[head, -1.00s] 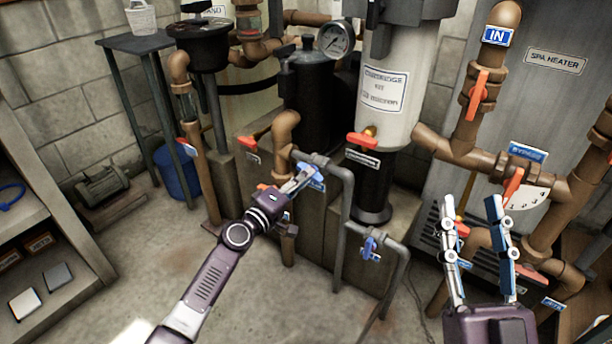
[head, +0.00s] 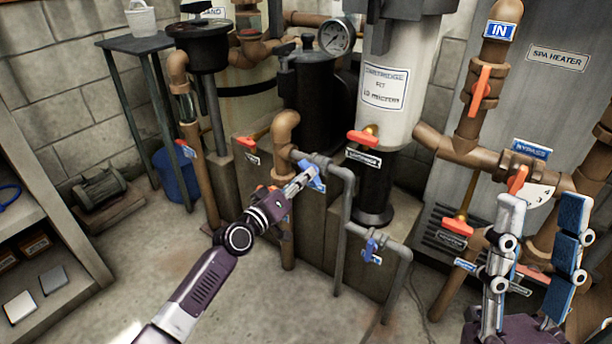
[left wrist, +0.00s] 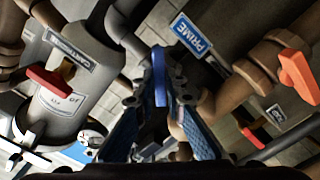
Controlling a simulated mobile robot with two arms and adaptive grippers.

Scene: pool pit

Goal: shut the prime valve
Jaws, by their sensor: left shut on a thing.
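The prime valve has a blue handle (left wrist: 160,76), seen upright between my fingers in the left wrist view, beside a blue PRIME tag (left wrist: 193,34). In the head view the blue handle (head: 312,172) sits on the grey pipe at the center, partly covered by my fingers. My left gripper (head: 304,178) is shut on this handle; its fingers also show in the left wrist view (left wrist: 157,110). The exact angle of the handle to its pipe is hard to tell. My right gripper (head: 543,203) is open and empty at the right, in front of the heater pipes.
Another blue valve handle (head: 371,250) is on the lower grey pipe. An orange-handled valve (head: 362,138) is on the cartridge filter (head: 386,82). More orange handles are on the heater pipes (head: 481,88). A shelf (head: 50,270) stands at the left. The floor in front is clear.

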